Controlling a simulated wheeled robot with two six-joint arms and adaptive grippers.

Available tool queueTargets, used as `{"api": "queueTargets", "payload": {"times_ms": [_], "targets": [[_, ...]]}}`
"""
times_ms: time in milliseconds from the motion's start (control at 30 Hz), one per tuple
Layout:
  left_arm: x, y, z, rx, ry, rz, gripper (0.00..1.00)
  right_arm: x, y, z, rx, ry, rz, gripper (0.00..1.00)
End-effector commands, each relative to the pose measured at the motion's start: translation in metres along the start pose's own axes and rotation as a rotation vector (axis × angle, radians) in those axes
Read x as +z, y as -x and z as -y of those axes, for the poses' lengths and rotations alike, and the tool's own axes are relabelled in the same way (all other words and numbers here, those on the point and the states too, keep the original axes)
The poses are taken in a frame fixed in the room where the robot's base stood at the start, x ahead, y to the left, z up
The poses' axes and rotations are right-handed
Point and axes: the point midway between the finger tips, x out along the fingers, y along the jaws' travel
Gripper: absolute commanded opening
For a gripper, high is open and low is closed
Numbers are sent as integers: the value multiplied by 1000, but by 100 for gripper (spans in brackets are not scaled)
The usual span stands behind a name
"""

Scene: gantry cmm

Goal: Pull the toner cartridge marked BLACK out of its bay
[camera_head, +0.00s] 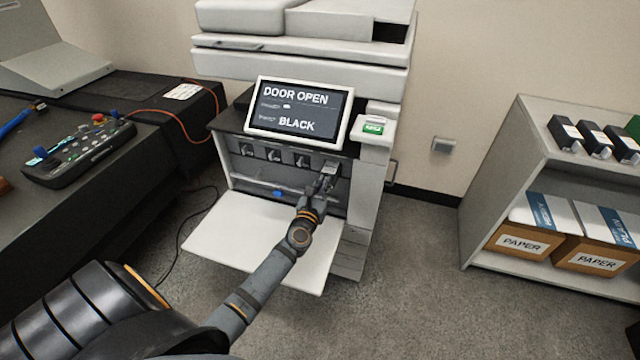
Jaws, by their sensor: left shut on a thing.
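A white printer (370,215) stands against the back wall with its front door (245,238) folded down flat. Its screen (297,110) reads DOOR OPEN and BLACK. Inside the opening is a row of dark toner bays with cartridge fronts (274,156); their own labels are too small to read. My left arm reaches in from the lower left over the open door. My left gripper (328,180) is at the rightmost bay, shut on the grey front of the cartridge (331,168) there. The gripper hides part of that cartridge. My right gripper is not in view.
A dark bench (100,180) on the left holds a control box (78,152) and an orange cable. A white shelf (495,170) on the right holds boxes marked PAPER (522,242) and dark cartons. The floor between printer and shelf is clear.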

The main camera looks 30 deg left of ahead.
Motion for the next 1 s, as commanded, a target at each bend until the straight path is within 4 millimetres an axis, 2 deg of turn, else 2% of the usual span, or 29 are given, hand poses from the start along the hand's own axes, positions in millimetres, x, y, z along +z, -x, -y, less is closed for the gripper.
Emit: {"api": "queueTargets", "payload": {"times_ms": [333,367,533,867,1000], "targets": [[1,0,1,0,0,2,0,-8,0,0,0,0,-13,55],[1,0,1,0,0,2,13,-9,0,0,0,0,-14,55],[1,0,1,0,0,2,35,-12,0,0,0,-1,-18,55],[0,2,1,0,0,1,35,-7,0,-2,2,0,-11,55],[-1,20,1,-2,0,-1,35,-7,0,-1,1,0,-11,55]]}}
